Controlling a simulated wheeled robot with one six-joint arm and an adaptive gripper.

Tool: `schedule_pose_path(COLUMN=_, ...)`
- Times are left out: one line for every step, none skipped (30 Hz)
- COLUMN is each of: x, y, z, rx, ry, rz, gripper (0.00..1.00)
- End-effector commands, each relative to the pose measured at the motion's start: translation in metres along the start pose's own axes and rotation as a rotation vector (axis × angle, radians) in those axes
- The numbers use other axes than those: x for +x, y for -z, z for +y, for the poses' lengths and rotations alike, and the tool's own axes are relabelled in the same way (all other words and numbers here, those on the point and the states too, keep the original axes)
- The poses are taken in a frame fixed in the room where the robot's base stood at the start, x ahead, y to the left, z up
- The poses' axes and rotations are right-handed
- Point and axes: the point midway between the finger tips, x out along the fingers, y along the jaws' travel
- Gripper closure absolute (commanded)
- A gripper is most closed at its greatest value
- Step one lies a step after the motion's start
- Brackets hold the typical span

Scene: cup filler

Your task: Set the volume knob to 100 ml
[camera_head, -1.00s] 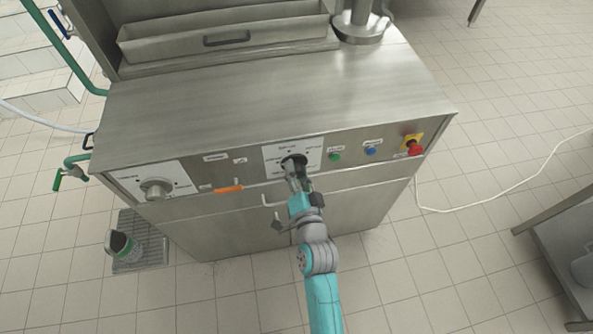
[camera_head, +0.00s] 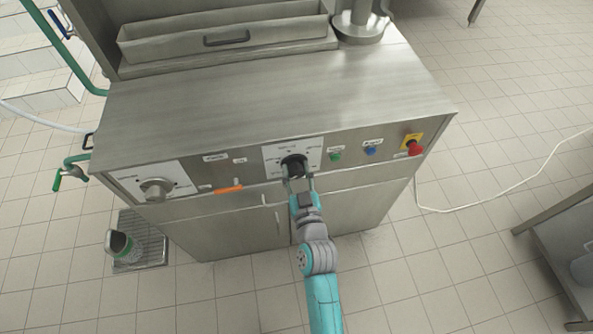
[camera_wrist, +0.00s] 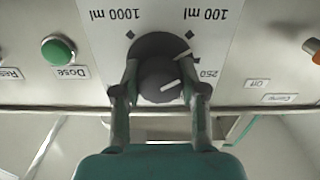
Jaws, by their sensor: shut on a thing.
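The volume knob (camera_head: 294,164) is a dark round knob on a white scale plate (camera_head: 313,143) on the machine's front. In the wrist view the knob (camera_wrist: 157,52) has white marks pointing up and right, roughly between the 100 ml and 250 marks; the exact setting is hard to tell. The labels there appear upside down; the 100 ml label (camera_wrist: 209,14) is at upper right and the 1000 ml label (camera_wrist: 114,14) at upper left. My gripper (camera_head: 298,178) is shut on the knob, one finger on each side, as the wrist view (camera_wrist: 165,82) also shows.
A green button (camera_head: 335,156), a blue button (camera_head: 371,150) and a red emergency stop (camera_head: 415,148) sit right of the knob. An orange handle (camera_head: 228,189) and a grey knob (camera_head: 155,189) are to its left. The floor in front is clear around my arm.

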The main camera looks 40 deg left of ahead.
Motion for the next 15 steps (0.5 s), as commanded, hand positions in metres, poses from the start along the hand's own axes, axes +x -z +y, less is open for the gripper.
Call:
schedule_pose_path(x=-0.0001, y=-0.0003, z=0.0003, rx=-0.029, ry=-0.001, rz=0.0, gripper=0.93)
schedule_pose_path(x=-0.0001, y=-0.0003, z=0.0003, rx=-0.047, ry=-0.001, rz=0.0, gripper=0.93)
schedule_pose_path(x=-0.0001, y=-0.0003, z=0.0003, rx=-0.07, ry=-0.001, rz=0.0, gripper=0.93)
schedule_pose_path(x=-0.0001, y=-0.0003, z=0.0003, rx=-0.086, ry=-0.001, rz=0.0, gripper=0.93)
schedule_pose_path(x=-0.0001, y=-0.0003, z=0.0003, rx=-0.1, ry=-0.001, rz=0.0, gripper=0.93)
schedule_pose_path(x=-0.0001, y=-0.0003, z=0.0003, rx=-0.119, ry=-0.001, rz=-0.001, gripper=0.93)
schedule_pose_path(x=-0.0001, y=-0.0003, z=0.0003, rx=-0.13, ry=-0.001, rz=0.0, gripper=0.93)
schedule_pose_path(x=-0.0001, y=-0.0003, z=0.0003, rx=-0.142, ry=-0.001, rz=0.0, gripper=0.93)
schedule_pose_path(x=-0.0001, y=-0.0003, z=0.0003, rx=-0.154, ry=-0.001, rz=0.0, gripper=0.93)
schedule_pose_path(x=-0.0001, y=-0.0003, z=0.0003, rx=-0.163, ry=-0.001, rz=0.0, gripper=0.93)
schedule_pose_path(x=-0.0001, y=-0.0003, z=0.0003, rx=-0.171, ry=-0.001, rz=0.0, gripper=0.93)
schedule_pose_path(x=-0.0001, y=-0.0003, z=0.0003, rx=-0.179, ry=-0.001, rz=0.0, gripper=0.93)
schedule_pose_path(x=-0.0001, y=-0.0003, z=0.0003, rx=-0.184, ry=0.0, rz=0.0, gripper=0.93)
schedule_pose_path(x=-0.0001, y=-0.0003, z=0.0003, rx=-0.188, ry=0.0, rz=0.0, gripper=0.93)
schedule_pose_path(x=-0.0001, y=-0.0003, z=0.0003, rx=-0.193, ry=0.0, rz=0.0, gripper=0.93)
